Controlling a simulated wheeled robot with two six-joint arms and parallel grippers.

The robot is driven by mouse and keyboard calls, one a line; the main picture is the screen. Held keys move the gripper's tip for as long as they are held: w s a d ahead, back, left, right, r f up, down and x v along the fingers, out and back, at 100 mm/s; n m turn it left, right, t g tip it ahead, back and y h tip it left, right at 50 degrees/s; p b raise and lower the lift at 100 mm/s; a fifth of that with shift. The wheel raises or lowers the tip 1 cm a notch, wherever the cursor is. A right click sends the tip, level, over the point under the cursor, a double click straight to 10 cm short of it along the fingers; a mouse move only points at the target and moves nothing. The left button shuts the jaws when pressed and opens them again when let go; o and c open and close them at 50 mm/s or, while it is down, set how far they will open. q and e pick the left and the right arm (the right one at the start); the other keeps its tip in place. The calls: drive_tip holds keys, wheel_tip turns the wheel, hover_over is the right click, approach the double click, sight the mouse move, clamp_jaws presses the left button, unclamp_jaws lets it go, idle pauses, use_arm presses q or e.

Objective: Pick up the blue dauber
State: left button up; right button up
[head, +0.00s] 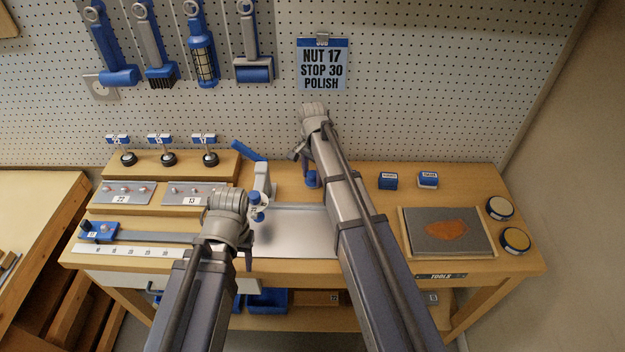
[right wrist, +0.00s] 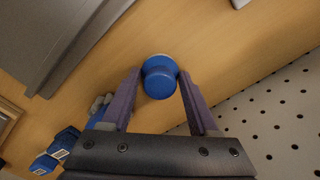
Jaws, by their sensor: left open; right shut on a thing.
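The blue dauber (right wrist: 160,77) is a round blue knob with a paler rim, between the two fingers of my right gripper (right wrist: 160,88) in the right wrist view. In the head view the dauber (head: 311,179) shows at the back middle of the bench, just left of my right arm. My right gripper (head: 303,157) is shut on it, partly hidden by its own wrist. I cannot tell whether the dauber still touches the wood. My left gripper (head: 248,258) is open, over the front left of the metal plate, largely hidden behind its wrist.
A grey press with a blue lever (head: 262,178) stands left of the dauber. To the right are small blue boxes (head: 387,181), a grey pad with an orange patch (head: 447,245) and two round tins (head: 516,240). Stepped racks (head: 165,165) fill the left. A pegboard (head: 400,120) rises behind.

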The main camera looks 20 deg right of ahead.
sight(313, 173)
drive_tip(key=c, duration=0.4)
drive_tip(key=shift+o, duration=0.2)
drive_tip(key=shift+r, duration=0.1)
wheel_tip(313, 173, up, 10)
drive_tip(key=p, duration=1)
use_arm(q)
wheel_tip(313, 173, up, 10)
use_arm(e)
drive_tip(key=o, duration=0.8)
drive_tip(key=c, duration=0.6)
drive_tip(key=shift+c, duration=0.2)
